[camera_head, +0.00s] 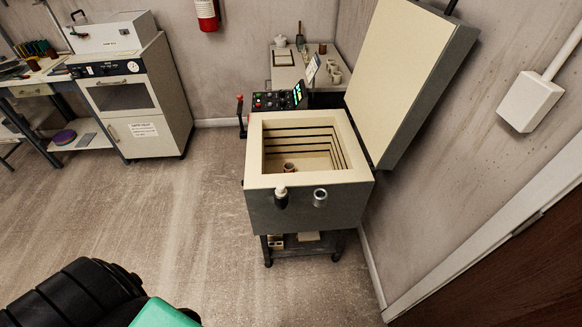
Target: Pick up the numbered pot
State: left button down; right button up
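A small reddish-brown pot (289,168) stands on the floor of the open kiln (258,180). Its lower part is partly hidden by the kiln's front rim, and no number can be read on it at this size. Several small pale pots (333,70) stand on the table behind the kiln, also too small to show any number. Neither of my grippers is in view.
The kiln's thick lid (405,75) stands raised on the right near the wall. A control panel (275,99) sits at the kiln's back left. The floor (190,220) left of the kiln is clear.

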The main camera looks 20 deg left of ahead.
aim_at(289, 167)
jog(key=j+z, duration=0.8)
jog(key=z, duration=0.15)
jog(key=k+j+z, duration=0.15)
jog(key=j+z, duration=0.15)
jog(key=z, duration=0.2)
jog(key=k+j+z, duration=0.2)
jog(key=z, duration=0.3)
jog(key=k+j+z, duration=0.2)
jog(key=j+z, duration=0.15)
jog(key=z, duration=0.15)
jog(key=k+j+z, duration=0.15)
jog(key=z, duration=0.3)
jog(key=k+z, duration=0.5)
jog(key=k+j+z, duration=0.2)
jog(key=z, duration=0.2)
jog(key=k+z, duration=0.75)
jog(key=k+j, duration=0.05)
